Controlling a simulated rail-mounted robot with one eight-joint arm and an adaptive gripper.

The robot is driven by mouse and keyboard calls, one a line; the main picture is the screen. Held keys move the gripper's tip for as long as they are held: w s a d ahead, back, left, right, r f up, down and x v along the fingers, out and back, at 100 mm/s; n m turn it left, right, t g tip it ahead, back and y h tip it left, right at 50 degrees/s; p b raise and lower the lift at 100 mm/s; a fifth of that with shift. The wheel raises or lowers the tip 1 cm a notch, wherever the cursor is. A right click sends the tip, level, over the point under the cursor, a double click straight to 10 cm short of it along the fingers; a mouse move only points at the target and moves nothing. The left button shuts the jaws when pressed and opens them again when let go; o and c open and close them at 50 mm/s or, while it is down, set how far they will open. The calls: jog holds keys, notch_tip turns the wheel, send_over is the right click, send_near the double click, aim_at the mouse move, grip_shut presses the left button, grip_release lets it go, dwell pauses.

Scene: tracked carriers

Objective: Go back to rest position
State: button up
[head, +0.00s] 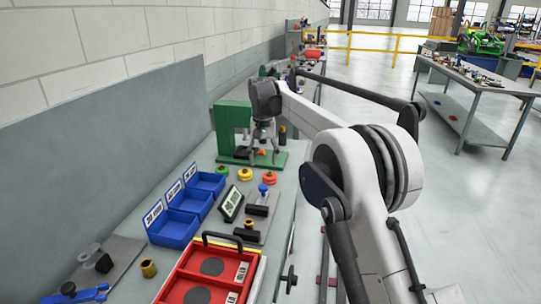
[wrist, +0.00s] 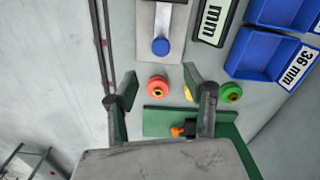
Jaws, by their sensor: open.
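My gripper (head: 265,156) hangs fingers-down over the far part of the workbench, in front of the green stand (head: 231,120). In the wrist view my gripper (wrist: 160,92) has its two fingers spread wide with nothing held between them. A red round piece (wrist: 158,86) shows between the fingers in that view, on the bench below. A yellow piece (wrist: 188,93) is partly hidden by the right finger. A green round piece (wrist: 231,93) lies to the right of the fingers. An orange piece (wrist: 178,131) shows near the green base.
Blue bins (head: 173,230) line the wall side of the bench. A red tray (head: 240,268) with a black handle lies at the near end. A black-framed sign (head: 231,205) and a blue-topped piece (head: 263,189) stand mid-bench. Open floor (head: 370,90) is to the right.

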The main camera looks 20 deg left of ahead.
jog(key=s+d+r+t, duration=0.1)
jog(key=s+d+r, duration=0.1)
jog(key=d+r, duration=0.5)
jog(key=s+d+r+t, duration=0.1)
jog(key=s+d+r, duration=0.25)
jog(key=d, duration=0.45)
jog(key=s+d+r+m+t, duration=0.15)
jog(key=s+d+r, duration=0.35)
jog(key=s+d, duration=0.6)
jog(key=s+d+f+t, duration=0.1)
jog(key=s+d+t, duration=0.1)
jog(key=s+d, duration=0.9)
jog(key=s+d+f+m+t, duration=0.1)
jog(key=s+d+f, duration=0.2)
jog(key=s+f, duration=0.2)
jog(key=s+d+f+m, duration=0.1)
jog(key=s+d+f, duration=0.3)
jog(key=s, duration=0.5)
jog(key=shift+s+d+f+t, duration=0.15)
jog(key=shift+d+f+t, duration=0.15)
jog(key=shift+f, duration=0.25)
